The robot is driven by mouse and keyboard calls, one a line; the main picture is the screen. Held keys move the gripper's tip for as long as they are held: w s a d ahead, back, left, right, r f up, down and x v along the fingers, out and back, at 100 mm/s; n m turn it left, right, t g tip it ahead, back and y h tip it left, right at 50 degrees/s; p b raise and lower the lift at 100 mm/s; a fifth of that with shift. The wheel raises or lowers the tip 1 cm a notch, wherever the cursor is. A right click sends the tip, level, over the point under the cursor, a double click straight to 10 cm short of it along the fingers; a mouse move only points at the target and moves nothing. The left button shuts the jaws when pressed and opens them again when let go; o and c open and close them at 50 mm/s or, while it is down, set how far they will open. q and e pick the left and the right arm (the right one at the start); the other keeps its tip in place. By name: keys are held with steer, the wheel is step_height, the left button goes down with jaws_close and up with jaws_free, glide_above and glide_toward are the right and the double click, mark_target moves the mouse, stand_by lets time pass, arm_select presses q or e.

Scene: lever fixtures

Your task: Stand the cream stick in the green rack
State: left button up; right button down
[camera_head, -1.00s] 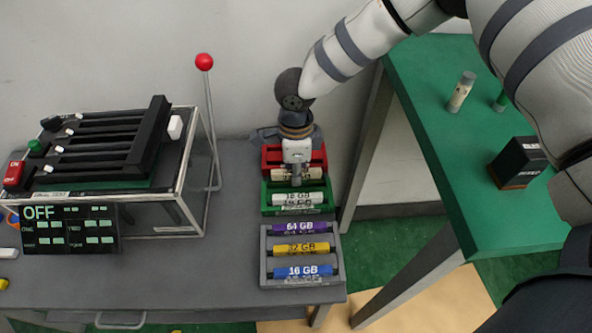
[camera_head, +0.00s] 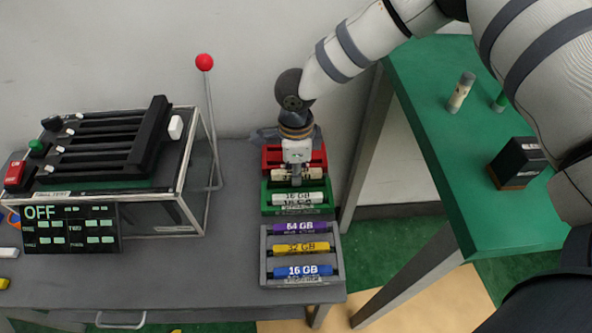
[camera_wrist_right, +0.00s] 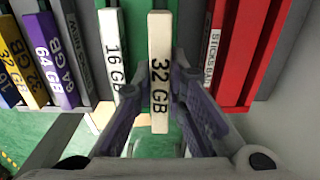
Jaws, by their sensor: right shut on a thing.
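The cream stick (camera_head: 283,175), marked 32 GB, is in my right gripper (camera_head: 297,180). In the right wrist view the stick (camera_wrist_right: 159,70) stands between the two fingers of the gripper (camera_wrist_right: 160,112), which are shut on it. The green rack (camera_head: 267,200) lies under it on the grey table and shows green (camera_wrist_right: 138,50) beside the stick in the wrist view. The cream stick is over the rear part of this rack; I cannot tell whether its foot is seated. A white 16 GB stick (camera_head: 298,198) sits at the front of the rack. My left gripper is out of view.
A red rack (camera_head: 268,157) stands just behind the green rack. A grey rack (camera_head: 264,268) with purple, yellow and blue sticks stands in front. A lever fixture with a red ball (camera_head: 204,62) is at left. A green table (camera_head: 440,140) is at right.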

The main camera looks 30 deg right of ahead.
steer(key=shift+f+b, duration=0.4)
steer(key=shift+f, duration=0.8)
steer(key=c, duration=1.5)
jaws_free()
steer(key=shift+c, duration=0.2)
step_height(320, 180, up, 12)
steer(key=shift+r, duration=0.1)
steer(key=shift+s, duration=0.1)
